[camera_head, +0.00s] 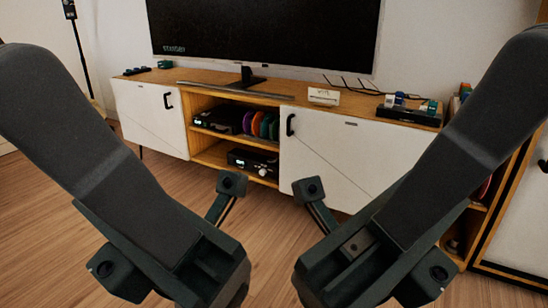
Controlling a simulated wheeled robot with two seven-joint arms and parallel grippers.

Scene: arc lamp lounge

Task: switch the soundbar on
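The soundbar (235,90) is a long, thin grey bar on top of the wooden TV cabinet (205,78), in front of the TV stand's foot. No lit indicator or button can be made out on it at this size. My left gripper (175,228) is open and empty in the lower left, in front of and below the cabinet top. My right gripper (370,232) is open and empty in the lower right. Both are well apart from the soundbar.
A large TV (265,35) stands behind the soundbar. A small white box (323,97) and a black tray (408,115) with small items are to the right. White doors (340,150) have black handles. Wooden floor (165,178) is clear.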

